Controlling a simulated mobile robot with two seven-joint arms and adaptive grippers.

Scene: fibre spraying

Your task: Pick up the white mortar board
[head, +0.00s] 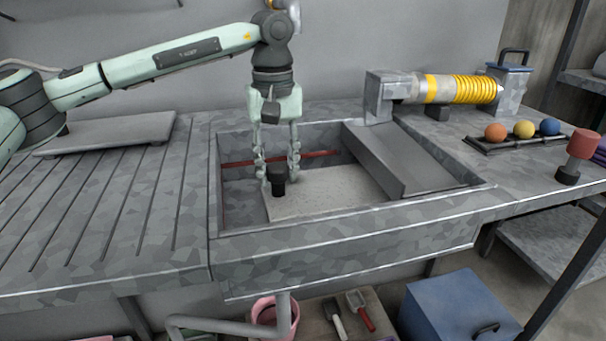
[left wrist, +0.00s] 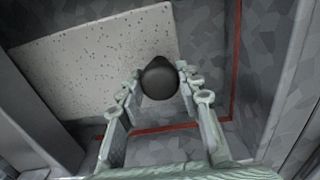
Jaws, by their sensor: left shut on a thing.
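The white mortar board (head: 325,192) is a pale speckled slab lying in the basin, with a dark round knob (head: 278,182) near its left end. In the left wrist view, the board (left wrist: 100,62) extends to the left of the knob (left wrist: 159,77). My left gripper (head: 279,178) points down into the basin, its two fingers on either side of the knob and shut on it. The finger contact is partly hidden by the knob in the head view. My right gripper is not in view.
The basin (head: 345,225) has raised walls and a sloped grey ramp (head: 405,160) on its right. A machine with a yellow coil (head: 465,89) stands behind. Several coloured balls (head: 524,129) sit in a rack at right. A grey slab (head: 110,132) lies on the grooved left bench.

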